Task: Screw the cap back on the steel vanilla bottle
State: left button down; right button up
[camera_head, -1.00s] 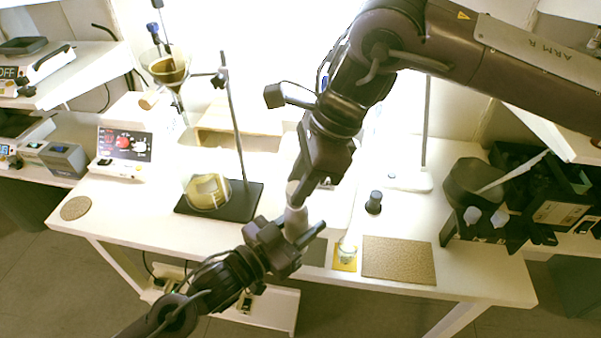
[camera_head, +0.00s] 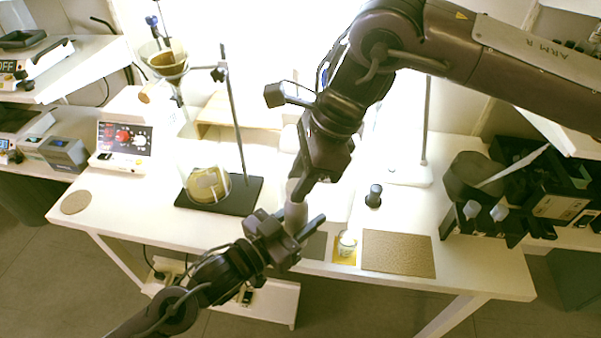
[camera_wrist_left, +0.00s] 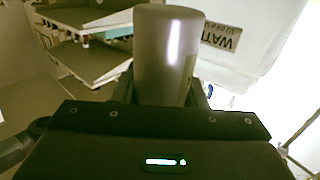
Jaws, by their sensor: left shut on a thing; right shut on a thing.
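The steel bottle (camera_head: 296,215) is a plain grey metal cylinder, held above the table's front part. It also shows large in the left wrist view (camera_wrist_left: 168,55). My left gripper (camera_head: 285,232) is shut around its body from the lower left. My right gripper (camera_head: 300,188) comes down from above, with its fingers at the bottle's top end. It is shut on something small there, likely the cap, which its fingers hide. I cannot tell how the cap sits on the bottle.
A dark-capped bottle (camera_head: 374,196) stands right of the grippers. A small glass jar (camera_head: 347,244) sits on a yellow mat, beside a brown mat (camera_head: 398,254). A stand (camera_head: 238,196) with glassware is on the left. A black rack (camera_head: 480,228) is at the right.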

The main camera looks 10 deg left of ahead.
jog(key=shift+f, duration=0.1)
